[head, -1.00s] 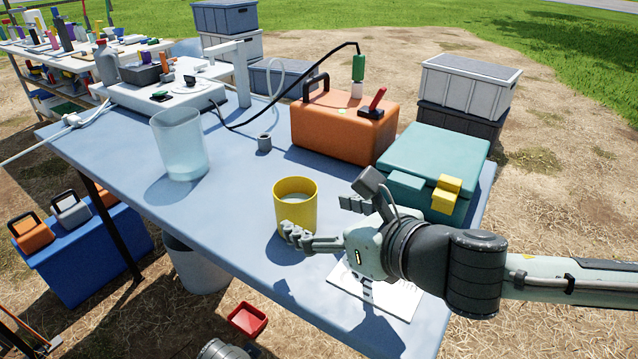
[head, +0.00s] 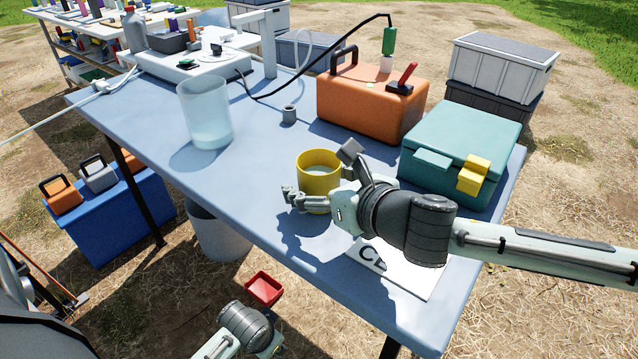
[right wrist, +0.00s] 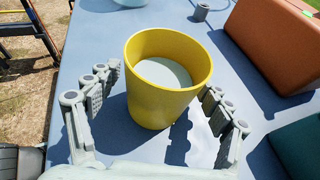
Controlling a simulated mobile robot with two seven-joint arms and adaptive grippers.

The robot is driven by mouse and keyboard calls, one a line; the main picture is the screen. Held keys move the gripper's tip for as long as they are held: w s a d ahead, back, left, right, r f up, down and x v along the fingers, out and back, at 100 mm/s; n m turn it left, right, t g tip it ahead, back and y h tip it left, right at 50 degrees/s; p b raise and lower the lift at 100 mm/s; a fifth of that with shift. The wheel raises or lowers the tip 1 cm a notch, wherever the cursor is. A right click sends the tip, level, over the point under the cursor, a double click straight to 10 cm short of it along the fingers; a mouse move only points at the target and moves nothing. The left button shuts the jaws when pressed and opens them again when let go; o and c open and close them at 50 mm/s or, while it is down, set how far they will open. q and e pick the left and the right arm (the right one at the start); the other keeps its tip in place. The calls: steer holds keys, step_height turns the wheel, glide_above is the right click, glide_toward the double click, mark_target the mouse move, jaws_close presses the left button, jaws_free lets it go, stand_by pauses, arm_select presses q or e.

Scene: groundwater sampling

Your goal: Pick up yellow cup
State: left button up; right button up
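The yellow cup (head: 319,168) stands upright on the blue table, with something pale inside it. It also shows in the right wrist view (right wrist: 165,85). My right gripper (right wrist: 160,100) is open, with one finger on each side of the cup and table showing beside the left finger. The right finger is close to the cup's wall; I cannot tell whether it touches. In the head view, the right gripper (head: 310,196) partly hides the cup's front. Part of my left arm (head: 250,335) shows low in the head view; its fingers are not clearly visible.
On the blue table (head: 255,205) stand a clear beaker (head: 205,113), a small grey cup (head: 289,114), an orange case (head: 370,103) and a teal box (head: 461,145). A white sheet (head: 405,270) lies near the front edge. A red tray (head: 264,288) sits below the table.

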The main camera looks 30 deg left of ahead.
steer(key=c, duration=1.2)
steer(key=shift+c, duration=0.4)
steer(key=shift+r, duration=0.2)
